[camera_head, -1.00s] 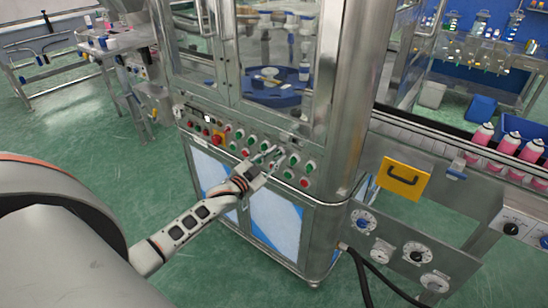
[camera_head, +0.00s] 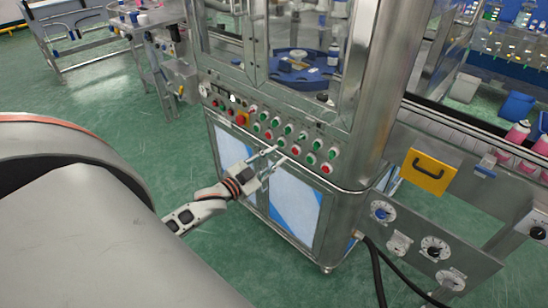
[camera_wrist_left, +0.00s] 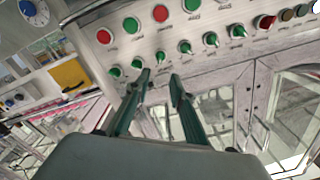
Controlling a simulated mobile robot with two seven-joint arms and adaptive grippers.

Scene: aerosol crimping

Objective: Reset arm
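My left gripper (camera_head: 272,160) is in front of the crimping machine's control panel (camera_head: 226,97), just below the rows of green and red buttons. In the left wrist view the two fingers of my left gripper (camera_wrist_left: 160,82) stand apart with nothing between them. The panel (camera_wrist_left: 120,50) fills the upper part of that view, its buttons and green knobs beyond the fingertips. The fingertips look close to the panel's lower row; whether they touch it I cannot tell. My right gripper is not in view.
The glass-fronted machine cabinet (camera_head: 297,205) stands directly ahead. A conveyor with pink cans (camera_head: 517,132) runs off to the right. A yellow plate with a handle (camera_head: 428,172) and dials (camera_head: 434,248) are mounted at the right. Green floor is open at the left.

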